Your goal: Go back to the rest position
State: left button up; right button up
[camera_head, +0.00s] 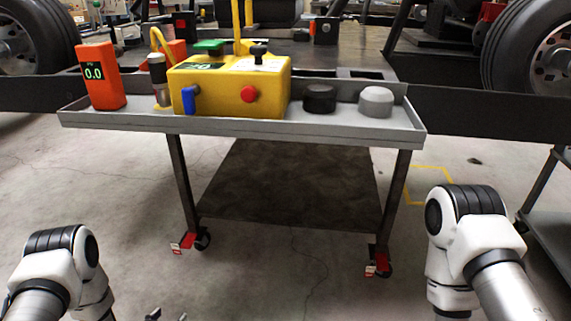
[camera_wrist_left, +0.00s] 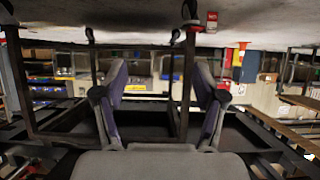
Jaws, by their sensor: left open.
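My left gripper (camera_head: 167,316) barely shows at the bottom edge of the head view, where only its dark fingertips can be seen. In the left wrist view my left gripper (camera_wrist_left: 160,82) has its two fingers spread apart with nothing between them. It is well in front of and below the cart's grey tray (camera_head: 290,130), touching nothing. My right arm's white and black joint is at the lower right of the head view, and its gripper is out of the picture.
The tray holds an orange meter (camera_head: 101,77), a yellow box (camera_head: 225,85) with a red button, a black knob (camera_head: 319,98) and a grey knob (camera_head: 376,101). The cart has a dark lower shelf (camera_head: 290,185) and wheels. Concrete floor (camera_head: 300,270) before it is clear.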

pick_arm(q)
jog(key=s+d+r+g+p, duration=0.1)
jog(key=s+d+r+p, duration=0.15)
jog(key=r+p, duration=0.8)
jog(key=s+d+r+g+p, duration=0.1)
jog(key=s+d+r+p, duration=0.15)
jog(key=r+p, duration=0.75)
jog(key=s+d+r+g+p, duration=0.2)
jog(key=d+r+p, duration=0.1)
jog(key=r+p, duration=0.75)
jog(key=s+r+n+g+y+p, duration=0.1)
jog(key=s+r+g+p, duration=0.2)
jog(key=s, duration=0.7)
jog(key=s+a+r+n+g+y+p, duration=0.1)
jog(key=s+r+g+p, duration=0.2)
jog(key=s, duration=0.8)
notch_tip(320, 180, up, 3)
jog(key=shift+s+r+g, duration=0.1)
jog(key=shift+s+g, duration=0.2)
jog(key=shift+g, duration=0.8)
jog(key=shift+a, duration=0.1)
